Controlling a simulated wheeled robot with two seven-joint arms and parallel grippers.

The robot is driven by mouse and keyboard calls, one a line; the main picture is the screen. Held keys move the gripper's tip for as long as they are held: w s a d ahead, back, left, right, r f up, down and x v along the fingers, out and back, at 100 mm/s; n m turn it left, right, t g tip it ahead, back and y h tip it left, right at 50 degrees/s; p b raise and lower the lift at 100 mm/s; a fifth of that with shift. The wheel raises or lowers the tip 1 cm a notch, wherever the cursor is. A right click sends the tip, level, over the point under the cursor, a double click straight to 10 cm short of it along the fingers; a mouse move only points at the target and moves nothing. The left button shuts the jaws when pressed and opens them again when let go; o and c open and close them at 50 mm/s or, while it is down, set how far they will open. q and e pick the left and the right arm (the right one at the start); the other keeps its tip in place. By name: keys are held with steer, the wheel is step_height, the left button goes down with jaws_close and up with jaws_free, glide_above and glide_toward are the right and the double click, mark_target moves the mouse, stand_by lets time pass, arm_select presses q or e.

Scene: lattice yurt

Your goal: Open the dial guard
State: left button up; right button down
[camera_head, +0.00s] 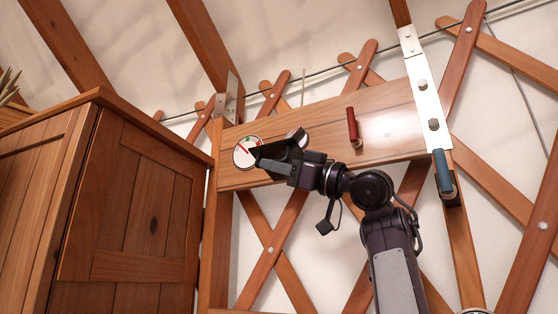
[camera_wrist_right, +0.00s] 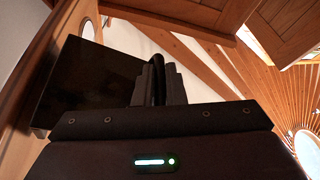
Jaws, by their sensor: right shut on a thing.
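A round white dial (camera_head: 245,153) with red and green marks sits at the left end of a wooden board. My right gripper (camera_head: 276,153) is at the right of the dial, its dark tip covering part of the dial's edge. In the right wrist view my right gripper (camera_wrist_right: 156,82) is shut, its fingers close together at the edge of a dark flat panel (camera_wrist_right: 92,84). The panel appears to be the dial guard, standing out from the board; its hinge is hidden. My left gripper is in neither view.
A metal plate (camera_head: 423,85) and a blue-handled lever (camera_head: 443,172) are at the right. A wooden cabinet (camera_head: 150,210) stands at the left, near the board's end.

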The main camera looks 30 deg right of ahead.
steer(key=shift+w+d+f+b, duration=0.2)
steer(key=shift+d+f, duration=0.15)
steer(key=shift+f, duration=0.3)
steer(key=shift+w+d+f+b, duration=0.15)
steer(key=shift+w+d+f, duration=0.15)
steer(key=shift+f, duration=0.3)
steer(key=shift+w+d+f+b, duration=0.2)
steer(key=shift+d+f, duration=0.15)
steer(key=shift+f, duration=0.3)
steer(key=shift+s+d, duration=0.1)
steer(key=c, duration=1.9)
jaws_free()
steer(key=shift+o, duration=0.7)
steer(key=shift+w+d+f, duration=0.1)
steer(key=shift+w+d, duration=0.05)
steer(key=shift+w, duration=0.15)
